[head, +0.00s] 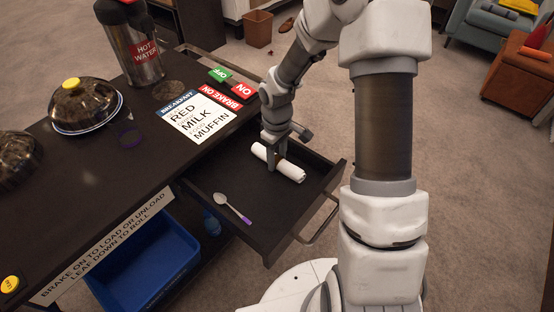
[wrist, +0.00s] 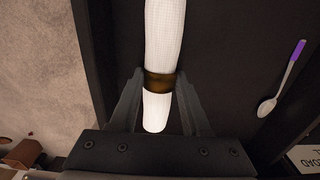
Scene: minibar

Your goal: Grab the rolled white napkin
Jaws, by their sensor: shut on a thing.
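The rolled white napkin (head: 287,166) lies in the open drawer (head: 225,182), with a brown-gold band (wrist: 158,82) around it. My gripper (head: 273,160) reaches down into the drawer at the napkin's left part. In the wrist view the napkin (wrist: 165,35) runs between the two fingers of my gripper (wrist: 158,95), close to the band. The gripper is shut on the napkin. I cannot tell whether the napkin is clear of the drawer floor.
A spoon with a purple handle (head: 233,207) lies in the drawer. On the cart top are a menu card (head: 195,117), red and green signs (head: 220,75), a hot water jug (head: 133,45) and a glass dome (head: 85,105). A blue bin (head: 140,265) is below.

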